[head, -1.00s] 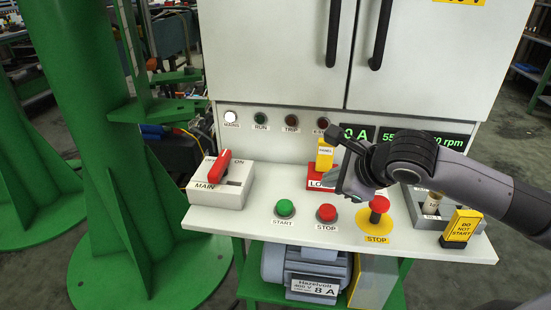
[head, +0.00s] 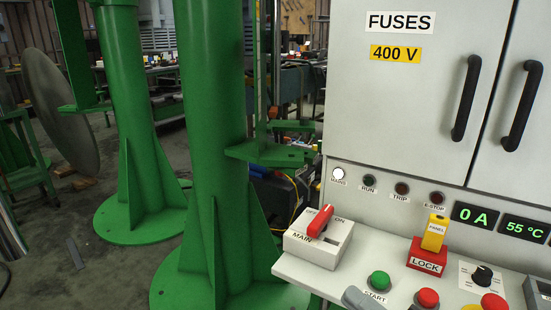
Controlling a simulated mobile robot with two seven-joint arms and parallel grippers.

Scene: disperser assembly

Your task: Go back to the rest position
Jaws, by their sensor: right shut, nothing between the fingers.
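The switch panel is at the lower right of the head view. The white MAIN switch box (head: 335,248) carries a red handle (head: 320,221) standing tilted between the OFF and ON labels. A red LOCK block (head: 428,262) has a yellow PANEL tag (head: 435,232) standing on it. Only a small grey part of my right gripper (head: 361,299) shows at the bottom edge, beside the green START button (head: 379,280). It is shut and empty; the rest of it is cut off by the frame. My left gripper is out of view.
The white cabinet (head: 400,110) with dark handles fills the right side. The red STOP button (head: 428,298) and a black knob (head: 482,275) are on the panel. Green columns (head: 212,140) stand at the left and middle.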

